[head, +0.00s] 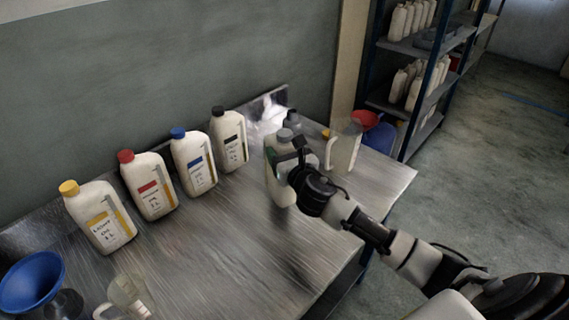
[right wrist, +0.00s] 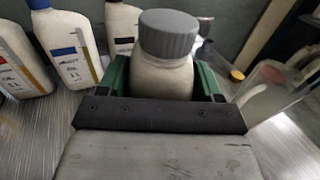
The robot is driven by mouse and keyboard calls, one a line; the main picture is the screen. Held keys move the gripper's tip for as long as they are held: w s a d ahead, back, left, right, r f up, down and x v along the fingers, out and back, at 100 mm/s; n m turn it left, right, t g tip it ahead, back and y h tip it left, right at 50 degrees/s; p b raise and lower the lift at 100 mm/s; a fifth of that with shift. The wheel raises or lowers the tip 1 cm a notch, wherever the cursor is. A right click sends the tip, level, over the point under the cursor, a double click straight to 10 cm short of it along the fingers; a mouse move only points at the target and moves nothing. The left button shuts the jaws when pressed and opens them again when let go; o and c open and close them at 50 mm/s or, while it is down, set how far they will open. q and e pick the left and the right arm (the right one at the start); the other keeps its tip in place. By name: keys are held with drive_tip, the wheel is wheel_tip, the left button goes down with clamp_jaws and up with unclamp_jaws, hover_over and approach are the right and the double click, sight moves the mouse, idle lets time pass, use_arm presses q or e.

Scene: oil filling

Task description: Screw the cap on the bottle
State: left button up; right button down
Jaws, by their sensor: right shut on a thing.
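A pale bottle (head: 279,172) with a grey cap (head: 285,135) stands upright at the right part of the metal table; I cannot tell whether it touches the table. My right gripper (head: 292,165) is shut on the bottle's body from the right. In the right wrist view, the green fingers lie on either side of the bottle (right wrist: 162,78), below the grey cap (right wrist: 168,33). The cap sits on top of the bottle's neck; how tight it is cannot be seen. My left gripper is not in view.
Several oil bottles with yellow (head: 69,187), red (head: 125,156), blue (head: 178,133) and black (head: 217,111) caps stand along the wall. A clear jug (head: 345,150) stands right of my gripper. A blue funnel (head: 32,281) is front left. The middle of the table (head: 235,235) is clear.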

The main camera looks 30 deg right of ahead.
drive_tip(key=shift+r, duration=0.1)
drive_tip(key=shift+f+b, duration=0.35)
drive_tip(key=shift+f, duration=1.65)
drive_tip(key=shift+f, duration=0.15)
drive_tip(key=shift+c, duration=0.8)
unclamp_jaws()
drive_tip(key=shift+s, duration=0.1)
drive_tip(key=s+b, duration=0.1)
drive_tip(key=s, duration=1.1)
drive_tip(key=shift+a, duration=0.35)
